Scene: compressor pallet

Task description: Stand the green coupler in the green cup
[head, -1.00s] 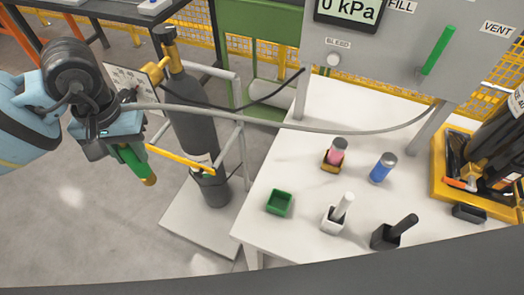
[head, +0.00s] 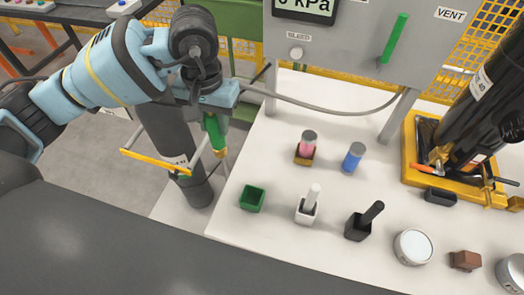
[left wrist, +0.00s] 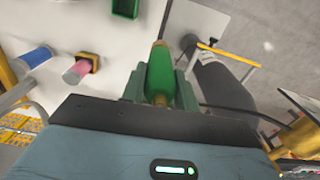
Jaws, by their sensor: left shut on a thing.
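The green coupler (head: 214,134) is a green cylinder with a brass end pointing down. My left gripper (head: 212,118) is shut on it and holds it in the air near the table's left edge, above and left of the green cup. The coupler also shows between the fingers in the left wrist view (left wrist: 160,75). The green cup (head: 252,198) is a small, square, empty cup on the white table. It shows at the top of the left wrist view (left wrist: 126,8), apart from the coupler. My right gripper is not in view.
A grey hose (head: 330,110) hangs behind. A gas cylinder (head: 172,135) stands left.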

